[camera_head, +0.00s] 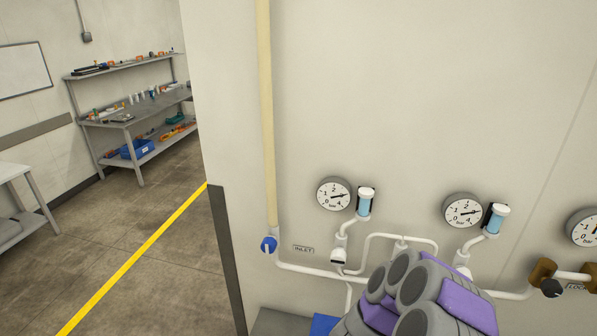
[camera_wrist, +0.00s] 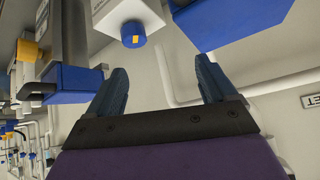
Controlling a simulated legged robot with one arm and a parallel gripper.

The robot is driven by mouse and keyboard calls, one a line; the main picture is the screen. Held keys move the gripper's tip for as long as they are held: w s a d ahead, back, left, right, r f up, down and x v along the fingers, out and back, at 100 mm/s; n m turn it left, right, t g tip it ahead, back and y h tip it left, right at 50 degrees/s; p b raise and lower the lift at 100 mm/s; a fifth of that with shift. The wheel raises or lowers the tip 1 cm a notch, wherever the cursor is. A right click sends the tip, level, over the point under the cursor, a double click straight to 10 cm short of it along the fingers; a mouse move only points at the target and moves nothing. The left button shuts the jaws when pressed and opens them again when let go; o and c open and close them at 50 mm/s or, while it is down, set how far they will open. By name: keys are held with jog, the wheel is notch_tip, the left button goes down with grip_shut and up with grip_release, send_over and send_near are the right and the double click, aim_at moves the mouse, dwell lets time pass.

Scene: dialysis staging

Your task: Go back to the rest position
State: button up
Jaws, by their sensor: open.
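My gripper (camera_wrist: 157,90) shows in the wrist view with its two dark blue fingers apart and nothing between them. Beyond the fingers are a pale wall and white pipe, with blue-bottomed equipment (camera_wrist: 228,22) above. A blue round knob (camera_wrist: 133,34) with a yellow mark sits above the gap between the fingers, apart from them. In the head view my grey and purple arm rises at the lower right in front of the wall pipes. The fingers are not visible in the head view.
Pressure gauges (camera_head: 334,194) and (camera_head: 462,210), the second beside the first, sit on the wall with white pipes. A blue inlet valve (camera_head: 269,244) is at their left. A steel workbench (camera_head: 150,114) stands far left. Open floor (camera_head: 130,235) lies beyond the wall's edge.

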jog(key=a+r+y, duration=0.1)
jog(key=a, duration=0.1)
jog(key=w+a+r+y+b, duration=0.1)
jog(key=a, duration=0.1)
jog(key=w+a+r+n+y, duration=0.1)
jog(key=shift+a+r+t, duration=0.1)
jog(key=shift+a+t, duration=0.2)
jog(key=shift+a, duration=0.1)
jog(key=s+a+r+n+g+y+b, duration=0.3)
jog(key=s+a+r+n+y+b, duration=0.2)
jog(key=s+a+r, duration=0.4)
jog(key=s+d+r+g+h+b, duration=0.1)
jog(key=s+d+r+g, duration=0.1)
jog(key=s, duration=0.6)
jog(key=s+d+r+n+g+h+b, duration=0.1)
jog(key=s+d, duration=0.3)
jog(key=s, duration=0.5)
jog(key=s+d+r+n+g+h+b, duration=0.1)
jog(key=s+d+r+g+b, duration=0.1)
jog(key=s, duration=0.6)
jog(key=shift+s+d+r+g+b, duration=0.4)
jog(key=shift+d+r+g, duration=0.15)
jog(key=shift+d, duration=0.5)
jog(key=shift+c, duration=0.4)
